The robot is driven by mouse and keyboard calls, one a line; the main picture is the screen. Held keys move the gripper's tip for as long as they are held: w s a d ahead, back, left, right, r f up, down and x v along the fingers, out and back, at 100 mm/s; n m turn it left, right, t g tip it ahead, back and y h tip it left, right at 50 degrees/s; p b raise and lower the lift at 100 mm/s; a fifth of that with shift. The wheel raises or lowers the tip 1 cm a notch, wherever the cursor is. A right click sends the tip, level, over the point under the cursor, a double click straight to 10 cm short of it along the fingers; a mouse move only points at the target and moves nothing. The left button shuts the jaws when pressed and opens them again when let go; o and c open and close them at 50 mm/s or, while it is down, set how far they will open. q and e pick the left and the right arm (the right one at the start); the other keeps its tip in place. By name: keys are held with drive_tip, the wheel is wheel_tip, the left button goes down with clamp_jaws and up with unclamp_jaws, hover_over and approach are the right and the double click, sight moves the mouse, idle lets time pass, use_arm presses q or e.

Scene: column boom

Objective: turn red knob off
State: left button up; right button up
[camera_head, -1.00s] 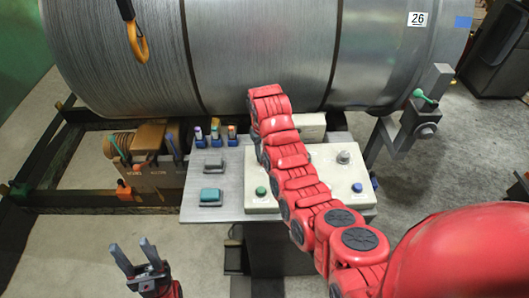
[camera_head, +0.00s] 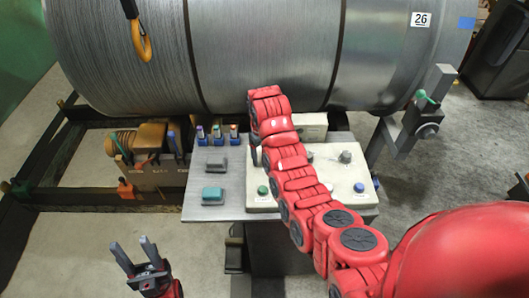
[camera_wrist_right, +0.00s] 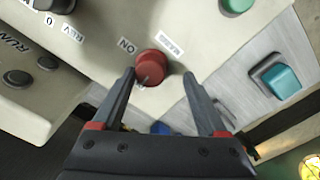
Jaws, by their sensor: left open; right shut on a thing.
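The red knob (camera_wrist_right: 151,66) sits on the pale control panel (camera_wrist_right: 95,40) in the right wrist view. The word ON is printed above and left of it, and a second label, too blurred to read, is above and right. My right gripper (camera_wrist_right: 160,75) has one finger on each side of the knob and is shut on it. My left gripper (camera_head: 134,250) is open and empty at the lower left, apart from the panel.
A green button (camera_head: 262,190), a blue button (camera_head: 376,183) and a teal switch (camera_head: 213,195) are near the arm. A large metal reel (camera_head: 265,50) stands behind the panel. A yellow hook (camera_head: 142,45) hangs at the upper left. Floor is clear left of the left gripper.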

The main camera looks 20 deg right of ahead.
drive_tip(key=shift+o, duration=0.4)
drive_tip(key=shift+a, duration=0.3)
drive_tip(key=shift+d, duration=0.4)
drive_tip(key=shift+w+r+p, duration=0.1)
drive_tip(key=shift+r+p, duration=0.4)
drive_tip(key=shift+r, duration=0.1)
wheel_tip(320, 180, up, 16)
drive_tip(key=a+p, duration=0.1)
drive_tip(key=p, duration=0.5)
drive_tip(key=shift+a+r, duration=0.15)
drive_tip(key=shift+r, duration=0.05)
